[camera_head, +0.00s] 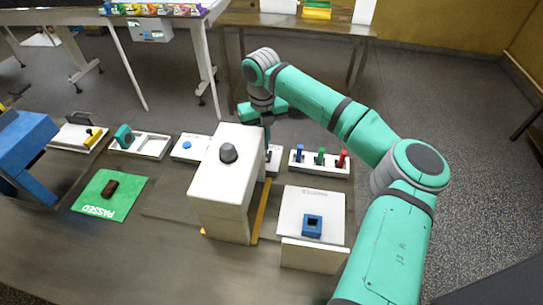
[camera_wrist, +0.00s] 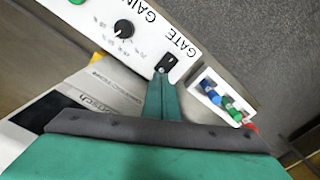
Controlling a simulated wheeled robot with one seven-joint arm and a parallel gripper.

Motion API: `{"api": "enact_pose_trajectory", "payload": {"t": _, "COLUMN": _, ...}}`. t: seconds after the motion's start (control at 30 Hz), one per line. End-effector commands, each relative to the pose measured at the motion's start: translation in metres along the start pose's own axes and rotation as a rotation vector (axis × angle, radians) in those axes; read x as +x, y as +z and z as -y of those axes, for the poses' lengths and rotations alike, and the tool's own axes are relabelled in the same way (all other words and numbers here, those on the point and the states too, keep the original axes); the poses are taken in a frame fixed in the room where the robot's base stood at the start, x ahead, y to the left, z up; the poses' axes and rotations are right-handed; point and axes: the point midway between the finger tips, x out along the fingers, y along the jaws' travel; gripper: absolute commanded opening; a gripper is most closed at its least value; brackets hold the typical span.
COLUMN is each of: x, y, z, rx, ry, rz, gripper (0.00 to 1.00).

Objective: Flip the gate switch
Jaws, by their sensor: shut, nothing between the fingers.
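The gate switch (camera_wrist: 169,62) is a small black rocker on a white panel (camera_wrist: 141,42), beside the printed word GATE, in the wrist view. My gripper (camera_wrist: 160,76) is shut and empty, its fingertips right at the lower edge of the switch. I cannot tell whether they touch it. In the head view my gripper (camera_head: 267,138) points down behind the tall white housing. Only a sliver of the panel (camera_head: 275,158) shows there, and the switch is hidden.
The tall white housing (camera_head: 223,185) with a grey knob stands close to my gripper. A rack (camera_head: 320,170) with blue, green and red pegs is to the right. A black dial (camera_wrist: 124,28) sits on the panel. A green PASSED mat (camera_head: 100,205) lies left.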

Motion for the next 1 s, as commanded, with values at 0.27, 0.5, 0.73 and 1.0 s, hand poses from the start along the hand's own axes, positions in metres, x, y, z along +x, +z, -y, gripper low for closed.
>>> {"api": "enact_pose_trajectory", "payload": {"t": 0.27, "x": -0.023, "y": -0.006, "z": 0.004, "rx": -0.004, "ry": 0.009, "rz": -0.003, "gripper": 0.0}}
{"api": "enact_pose_trajectory", "payload": {"t": 0.5, "x": -0.034, "y": -0.007, "z": 0.009, "rx": 0.007, "ry": 0.008, "rz": -0.002, "gripper": 0.0}}
{"api": "enact_pose_trajectory", "payload": {"t": 0.73, "x": -0.035, "y": -0.006, "z": 0.01, "rx": 0.009, "ry": 0.007, "rz": -0.002, "gripper": 0.0}}
{"api": "enact_pose_trajectory", "payload": {"t": 1.0, "x": -0.034, "y": -0.006, "z": 0.009, "rx": 0.009, "ry": 0.007, "rz": -0.001, "gripper": 0.0}}
